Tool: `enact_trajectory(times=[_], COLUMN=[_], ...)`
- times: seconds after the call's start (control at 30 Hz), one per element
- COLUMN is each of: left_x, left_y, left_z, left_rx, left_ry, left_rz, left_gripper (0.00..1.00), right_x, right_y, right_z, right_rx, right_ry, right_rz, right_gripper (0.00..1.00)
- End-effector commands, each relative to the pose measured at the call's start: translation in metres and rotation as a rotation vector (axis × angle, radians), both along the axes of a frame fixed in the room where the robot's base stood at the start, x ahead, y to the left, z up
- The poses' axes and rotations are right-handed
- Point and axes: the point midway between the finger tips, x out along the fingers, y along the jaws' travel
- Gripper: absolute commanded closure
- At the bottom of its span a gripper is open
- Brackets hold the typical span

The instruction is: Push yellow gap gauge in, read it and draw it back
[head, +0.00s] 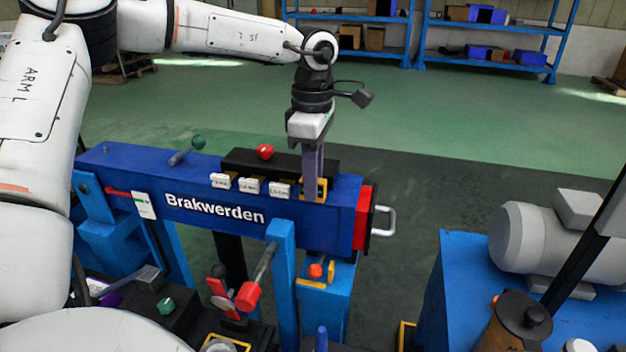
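A blue beam lettered "Brakwerden" (215,209) carries a black block (280,165) with white labels on its front. A small yellow piece (323,186) shows at the block's right end, mostly hidden behind my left gripper; I take it for the yellow gap gauge. My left gripper (313,198) points straight down, its fingers at that yellow piece. The fingers are seen almost in line, so the gap between them and any hold on the piece cannot be made out. The print on the labels is too small to read surely. My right gripper is not in view.
A red knob (265,152) tops the block. The beam's right end has a red plate (362,217) and a silver handle (384,221). A red-tipped lever (248,295) stands in front. A grey motor (535,240) sits on a blue bench at right. Green floor behind is open.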

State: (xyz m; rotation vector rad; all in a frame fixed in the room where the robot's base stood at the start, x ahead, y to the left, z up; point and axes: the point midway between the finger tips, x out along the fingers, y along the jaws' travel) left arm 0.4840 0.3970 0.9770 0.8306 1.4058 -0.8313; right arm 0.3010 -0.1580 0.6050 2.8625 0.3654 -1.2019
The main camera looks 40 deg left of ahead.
Motion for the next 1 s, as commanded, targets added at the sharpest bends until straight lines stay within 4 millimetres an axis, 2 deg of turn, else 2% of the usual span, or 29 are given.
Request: enact_trajectory(times=[0.07,0.3,0.5,0.77,0.8,0.9,1.0], left_x=[0.000,-0.001,-0.014,-0.017,-0.017,-0.016,-0.016], left_y=[0.000,-0.001,-0.007,-0.009,-0.009,-0.009,-0.009], left_z=[0.000,0.000,-0.001,0.000,0.000,0.000,0.000], left_rx=[0.000,0.000,0.002,0.000,0.000,-0.001,0.000], left_ry=[0.000,-0.001,-0.001,0.004,0.004,0.004,0.002], left_rz=[0.000,0.000,-0.001,0.000,-0.001,0.000,0.000], left_gripper=[1.00,1.00,1.00,1.00,0.80,0.64,0.64], right_x=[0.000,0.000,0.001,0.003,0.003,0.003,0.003], right_y=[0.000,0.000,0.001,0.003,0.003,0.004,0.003], right_z=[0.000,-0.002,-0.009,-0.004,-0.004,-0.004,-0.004], right_rx=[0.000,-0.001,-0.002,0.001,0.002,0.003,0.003], right_ry=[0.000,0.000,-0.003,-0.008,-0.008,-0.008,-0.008], right_rz=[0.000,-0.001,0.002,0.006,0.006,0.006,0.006], right_gripper=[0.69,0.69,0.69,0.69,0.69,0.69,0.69])
